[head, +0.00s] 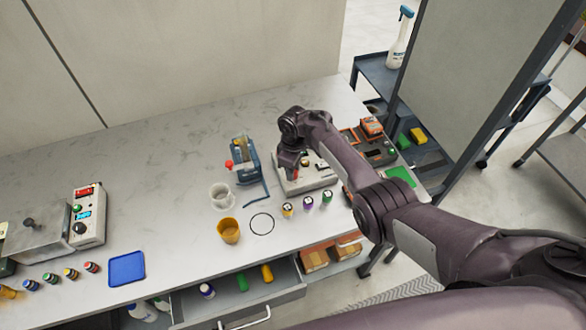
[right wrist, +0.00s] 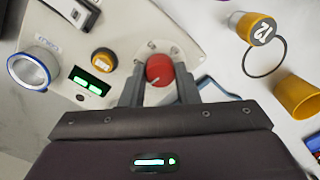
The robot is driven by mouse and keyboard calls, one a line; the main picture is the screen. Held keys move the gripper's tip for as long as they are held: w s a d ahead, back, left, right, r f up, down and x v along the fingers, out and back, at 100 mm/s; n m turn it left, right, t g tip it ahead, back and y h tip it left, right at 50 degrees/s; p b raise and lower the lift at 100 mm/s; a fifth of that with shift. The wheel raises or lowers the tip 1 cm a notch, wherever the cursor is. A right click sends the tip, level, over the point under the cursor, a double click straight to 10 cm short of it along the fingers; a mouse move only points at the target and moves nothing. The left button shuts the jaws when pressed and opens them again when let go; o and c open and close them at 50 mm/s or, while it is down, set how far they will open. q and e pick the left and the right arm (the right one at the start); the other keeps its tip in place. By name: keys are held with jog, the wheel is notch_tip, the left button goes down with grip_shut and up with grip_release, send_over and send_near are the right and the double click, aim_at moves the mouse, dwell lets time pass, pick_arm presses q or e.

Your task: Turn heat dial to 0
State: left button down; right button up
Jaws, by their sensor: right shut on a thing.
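The heat dial is a round red knob (right wrist: 159,70) with a pale pointer line, on a light round plate with screws in the right wrist view. It sits on a cream-white device (right wrist: 120,25), which also shows in the head view (head: 318,179). My right gripper (right wrist: 160,84) is shut on the red knob, one finger on each side. In the head view my right gripper (head: 286,172) points down at the left end of the device and hides the knob. The dial's scale marks cannot be read. My left gripper is not in view.
The device carries a lit green display (right wrist: 93,87) and a yellow-rimmed knob (right wrist: 104,60). Several small vials, an orange cup (head: 229,232), a clear beaker (head: 221,196) and a blue stand (head: 244,160) are close by. Another control box (head: 87,222) stands far left.

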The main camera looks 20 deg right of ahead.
jog(key=shift+n, duration=0.6)
jog(key=shift+r, duration=0.1)
jog(key=o, duration=1)
notch_tip(320, 180, up, 8)
jog(key=shift+w+f, duration=0.15)
jog(key=shift+d, duration=0.1)
